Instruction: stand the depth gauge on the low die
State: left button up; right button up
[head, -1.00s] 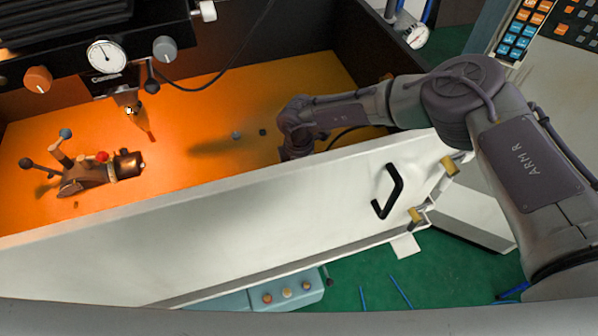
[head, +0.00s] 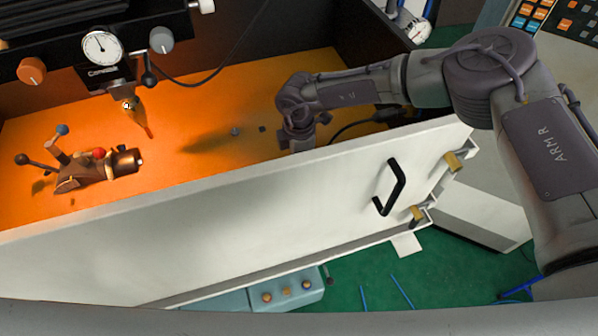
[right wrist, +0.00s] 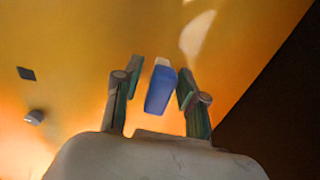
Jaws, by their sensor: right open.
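A blue block with a pale end (right wrist: 160,90) shows between the fingers of my right gripper (right wrist: 159,70) in the right wrist view. It may be the depth gauge; I cannot tell for sure. The fingers are open on either side, with gaps to it. A flat dark square (right wrist: 26,73) and a short grey cylinder (right wrist: 35,117) lie on the orange floor to the left. They also show in the head view as a dark spot (head: 262,129) and a grey spot (head: 235,132). Which is the low die is unclear. The head view hides my right fingertips behind the white panel.
A white panel (head: 250,205) with a black handle (head: 391,187) borders the orange floor (head: 205,95) in front. A dial (head: 101,46) hangs above a pointed tool (head: 138,115). A copper-coloured fixture with levers (head: 95,170) stands at left. A dark wall (right wrist: 285,100) is at right.

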notch_tip(320, 180, up, 7)
jog(key=b, duration=0.3)
jog(key=shift+r, duration=0.6)
